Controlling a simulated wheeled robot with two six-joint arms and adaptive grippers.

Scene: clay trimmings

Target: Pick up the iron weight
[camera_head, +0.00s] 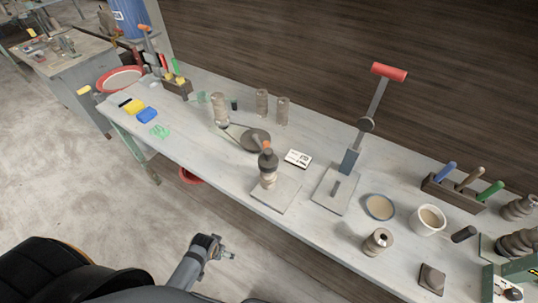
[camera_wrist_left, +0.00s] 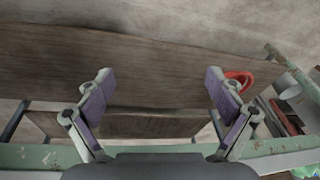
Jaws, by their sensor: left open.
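I cannot tell for sure which thing is the iron weight. A small dark square block with a raised top (camera_head: 431,278) lies near the bench's front edge at the lower right. A grey-brown round piece with a dark hole on top (camera_head: 378,241) stands upright to its left. My left gripper (camera_head: 230,255) is in front of the bench, over the floor, apart from both. In the left wrist view it (camera_wrist_left: 160,85) is open, with nothing between its purple-padded fingers. Neither candidate shows in that view. My right gripper is not in view.
The long pale bench (camera_head: 330,228) holds a red-handled press (camera_head: 389,71), an orange-topped tool on a plate (camera_head: 268,163), a white bowl (camera_head: 428,220) and a shallow dish (camera_head: 380,207). Dark stacked pieces (camera_head: 517,243) stand at the right edge. A red basin (camera_wrist_left: 238,77) is below the bench.

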